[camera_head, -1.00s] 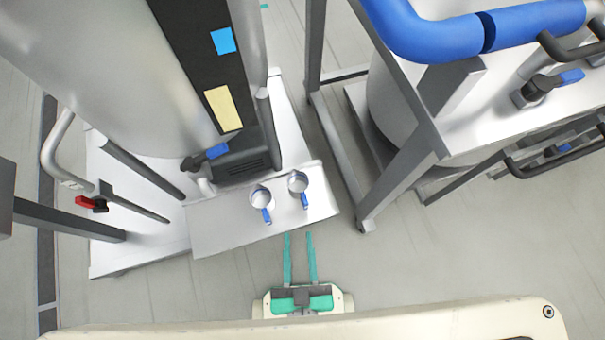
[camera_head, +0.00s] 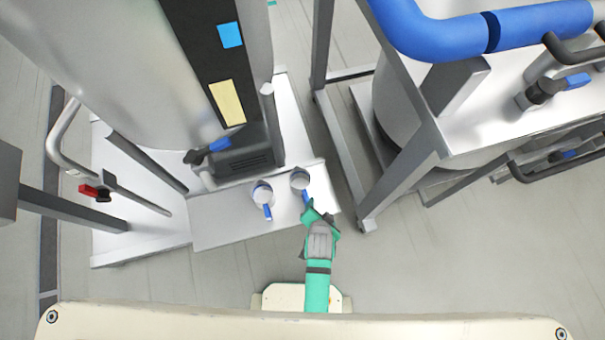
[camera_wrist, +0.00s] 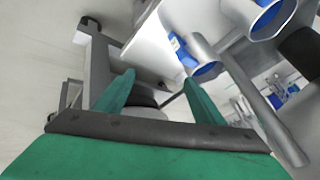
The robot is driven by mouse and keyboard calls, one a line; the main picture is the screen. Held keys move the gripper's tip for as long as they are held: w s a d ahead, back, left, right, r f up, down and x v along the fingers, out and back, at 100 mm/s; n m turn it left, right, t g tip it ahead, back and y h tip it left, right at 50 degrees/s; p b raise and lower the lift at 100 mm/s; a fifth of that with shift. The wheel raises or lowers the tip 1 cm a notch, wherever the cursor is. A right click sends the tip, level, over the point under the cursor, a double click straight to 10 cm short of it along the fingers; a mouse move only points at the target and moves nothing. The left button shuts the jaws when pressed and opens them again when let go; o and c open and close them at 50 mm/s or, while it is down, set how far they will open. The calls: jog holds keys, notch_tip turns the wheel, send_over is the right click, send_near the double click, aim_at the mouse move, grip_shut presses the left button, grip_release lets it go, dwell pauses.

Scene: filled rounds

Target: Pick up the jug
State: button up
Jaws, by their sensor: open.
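Two small silvery jugs with blue handles stand on the metal shelf (camera_head: 225,225) in the head view. They are the left jug (camera_head: 262,190) and the right jug (camera_head: 299,179). Both handles point toward my side. My green gripper (camera_head: 320,212) is close to the right jug's handle and partly covers its lower end; I cannot tell whether they touch. The gripper is open and empty. In the wrist view its fingers (camera_wrist: 158,85) stand apart, with nothing clearly between them. Beyond the right finger there is a blue and silvery shape, possibly a jug.
A large silvery tank (camera_head: 110,60) with a dark control panel rises behind the shelf. A grey metal frame (camera_head: 395,190) with thick blue piping (camera_head: 430,35) stands close on the right. Open floor (camera_head: 480,250) lies at the lower right.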

aim_at(307, 194)
jog(key=w+a+m+g, duration=0.1)
jog(key=w+m+g, duration=0.1)
jog(key=w+a+f+m+g, duration=0.1)
jog(key=w+a+g, duration=0.1)
jog(key=w, duration=0.1)
jog(key=w+a+f+m+g, duration=0.1)
jog(key=w+m+g, duration=0.1)
jog(key=w+g, duration=0.1)
jog(key=shift+a+f+m+y, duration=0.2)
jog(key=shift+a+m+y, duration=0.1)
jog(key=shift+a+y, duration=0.1)
jog(key=shift+s+a+f, duration=0.1)
jog(key=shift+a+f, duration=0.05)
jog(key=shift+f, duration=2.4)
jog(key=shift+s+a+f, duration=0.1)
jog(key=shift+f, duration=2.45)
jog(key=c, duration=1.1)
jog(key=shift+c, duration=0.2)
